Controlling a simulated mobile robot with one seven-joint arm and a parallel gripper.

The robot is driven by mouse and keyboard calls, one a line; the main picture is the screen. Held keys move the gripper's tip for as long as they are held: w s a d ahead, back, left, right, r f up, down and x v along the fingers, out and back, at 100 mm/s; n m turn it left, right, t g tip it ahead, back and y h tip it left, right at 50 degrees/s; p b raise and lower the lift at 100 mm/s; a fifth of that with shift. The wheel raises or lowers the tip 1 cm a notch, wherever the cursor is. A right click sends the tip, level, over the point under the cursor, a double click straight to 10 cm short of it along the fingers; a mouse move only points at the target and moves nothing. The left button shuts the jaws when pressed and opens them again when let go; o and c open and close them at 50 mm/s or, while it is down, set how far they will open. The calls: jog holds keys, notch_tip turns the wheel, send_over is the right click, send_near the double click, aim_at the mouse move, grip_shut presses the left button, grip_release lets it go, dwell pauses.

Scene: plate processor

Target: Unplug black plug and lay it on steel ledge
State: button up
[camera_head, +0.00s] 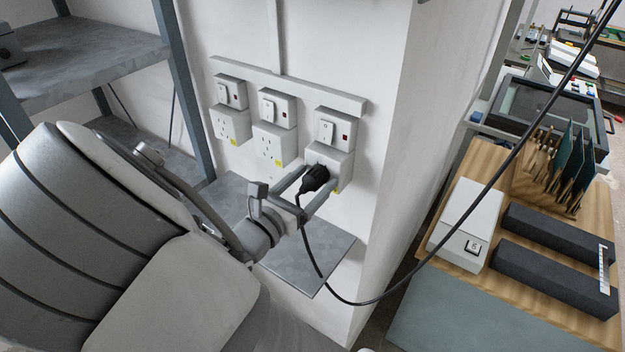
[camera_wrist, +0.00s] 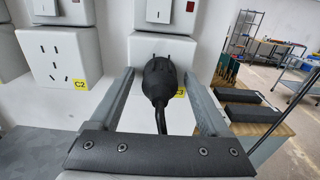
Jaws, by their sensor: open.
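The black plug (camera_head: 314,178) sits in the rightmost wall socket (camera_head: 333,160), and its black cable hangs down and loops off to the upper right. In the wrist view the plug (camera_wrist: 158,82) stands upright against the socket face (camera_wrist: 178,48). My gripper (camera_head: 316,178) is open, with one finger on each side of the plug. In the wrist view the fingers of my gripper (camera_wrist: 158,95) show gaps to the plug on both sides. The steel ledge (camera_head: 300,262) is a grey plate on the wall below the sockets, partly hidden by my gripper and arm.
Two more sockets (camera_head: 270,142) with switches stand to the left, without plugs. A grey shelf rack (camera_head: 90,70) is at the left. At the right, beyond the wall corner, a wooden bench (camera_head: 500,190) holds a white box (camera_head: 468,222) and dark blocks (camera_head: 555,265). The cable spans the space before it.

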aim_at(303, 190)
dwell(0.3)
grip_shut()
dwell(0.3)
jog(key=shift+s+a, duration=0.1)
jog(key=shift+p+v, duration=1.2)
jog(key=shift+v, duration=1.65)
